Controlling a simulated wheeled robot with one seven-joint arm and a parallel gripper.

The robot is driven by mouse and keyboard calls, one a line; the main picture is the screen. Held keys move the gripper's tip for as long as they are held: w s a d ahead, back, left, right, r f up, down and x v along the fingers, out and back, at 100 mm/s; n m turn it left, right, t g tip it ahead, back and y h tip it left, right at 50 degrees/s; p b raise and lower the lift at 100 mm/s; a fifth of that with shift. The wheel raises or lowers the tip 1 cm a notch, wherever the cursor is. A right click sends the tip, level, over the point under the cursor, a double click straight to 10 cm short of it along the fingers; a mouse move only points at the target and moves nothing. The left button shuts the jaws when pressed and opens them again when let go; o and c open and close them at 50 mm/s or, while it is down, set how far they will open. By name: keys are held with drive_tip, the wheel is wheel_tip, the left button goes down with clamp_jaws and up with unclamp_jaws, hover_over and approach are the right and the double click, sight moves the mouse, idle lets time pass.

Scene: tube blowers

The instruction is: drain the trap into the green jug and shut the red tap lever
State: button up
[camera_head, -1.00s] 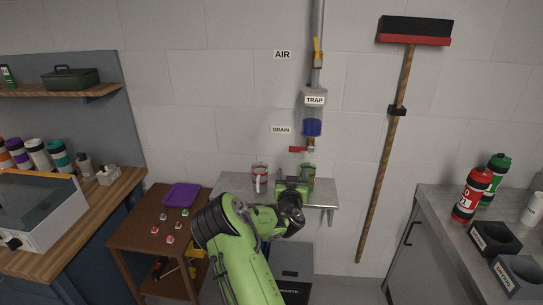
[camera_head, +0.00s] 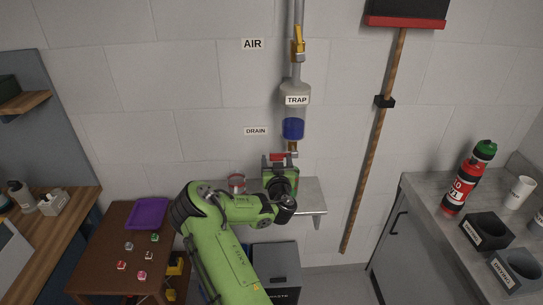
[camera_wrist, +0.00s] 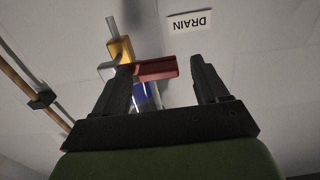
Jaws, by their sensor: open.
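The trap (camera_head: 295,93), a clear vessel with blue liquid (camera_head: 293,128) in its lower part, hangs on the wall pipe. The red tap lever (camera_head: 276,156) sticks out sideways below it, near the brass drain fitting. It also shows in the wrist view (camera_wrist: 157,69), spanning part of the gap between the fingertips, close to the left finger. My gripper (camera_head: 278,162) is open just below the lever; its two dark fingers also show in the wrist view (camera_wrist: 163,72). I cannot tell whether a finger touches the lever. The green jug is hidden behind my gripper.
A red-marked jug (camera_head: 237,184) stands on the metal shelf (camera_head: 312,196) left of my gripper. A yellow air valve (camera_head: 298,45) is above the trap. A broom (camera_head: 372,150) hangs to the right. A bin (camera_head: 276,262) stands below the shelf.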

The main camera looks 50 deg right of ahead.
drive_tip(key=shift+s+a+r, duration=0.1)
drive_tip(key=shift+s+r, duration=0.05)
drive_tip(key=shift+s, duration=0.15)
drive_tip(key=shift+w, duration=0.15)
drive_tip(key=c, duration=0.7)
clamp_jaws()
